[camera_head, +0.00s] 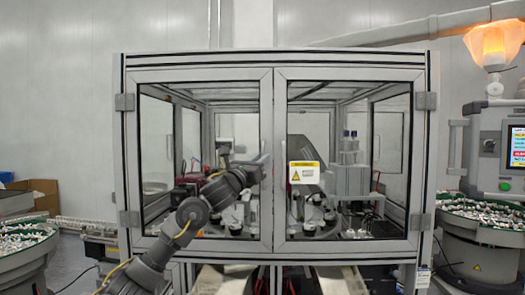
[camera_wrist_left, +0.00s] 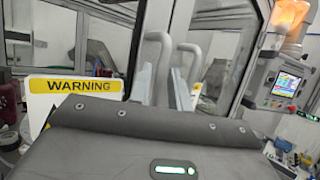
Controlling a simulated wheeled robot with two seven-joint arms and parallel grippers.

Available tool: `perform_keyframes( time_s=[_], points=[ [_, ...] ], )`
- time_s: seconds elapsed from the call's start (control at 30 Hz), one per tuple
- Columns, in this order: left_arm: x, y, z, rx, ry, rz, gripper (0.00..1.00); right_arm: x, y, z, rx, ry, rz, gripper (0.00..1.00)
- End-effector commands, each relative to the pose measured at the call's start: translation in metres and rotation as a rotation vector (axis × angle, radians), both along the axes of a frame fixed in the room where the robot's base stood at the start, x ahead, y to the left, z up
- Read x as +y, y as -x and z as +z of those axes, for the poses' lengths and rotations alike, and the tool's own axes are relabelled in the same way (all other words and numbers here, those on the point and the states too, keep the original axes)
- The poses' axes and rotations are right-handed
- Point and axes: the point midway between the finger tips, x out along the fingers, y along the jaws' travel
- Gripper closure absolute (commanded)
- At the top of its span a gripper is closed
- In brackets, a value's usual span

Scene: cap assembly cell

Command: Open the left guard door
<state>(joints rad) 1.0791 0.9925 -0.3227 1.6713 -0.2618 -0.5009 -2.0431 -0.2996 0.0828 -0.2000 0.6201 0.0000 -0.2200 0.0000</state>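The left guard door (camera_head: 195,75) is a grey-framed glass panel on the front of the cell. It looks closed, level with the right guard door (camera_head: 350,75). Hinge blocks show at its left edge. My left arm rises from the lower left across this door. My left gripper (camera_head: 258,163) is near the door's right-hand upright, about mid-height; contact cannot be made out. In the left wrist view, the dark gripper body fills the bottom. Two pale grey curved pieces stand beyond it; I cannot tell whether they are fingers or handles. My right gripper is not in view.
A yellow-topped warning sign (camera_head: 304,172) shows by the right door and in the left wrist view (camera_wrist_left: 75,88). Feeder bowls (camera_head: 25,238) (camera_head: 480,212) flank the cell. A control panel (camera_head: 512,148) and lit orange lamp (camera_head: 494,43) are at the right.

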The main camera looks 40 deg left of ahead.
Motion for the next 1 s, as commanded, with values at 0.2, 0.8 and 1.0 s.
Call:
perform_keyframes(
  time_s=[0.2, 0.8, 1.0],
  points=[
    [0.000, -0.015, 0.006, 0.001, -0.001, -0.001, 0.81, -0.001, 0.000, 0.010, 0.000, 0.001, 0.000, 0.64],
    [0.001, -0.015, 0.005, 0.001, -0.001, 0.000, 1.00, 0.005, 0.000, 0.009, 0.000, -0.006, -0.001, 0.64],
    [-0.002, -0.016, 0.006, 0.001, -0.001, -0.008, 1.00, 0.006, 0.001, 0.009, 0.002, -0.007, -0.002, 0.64]
  ],
)
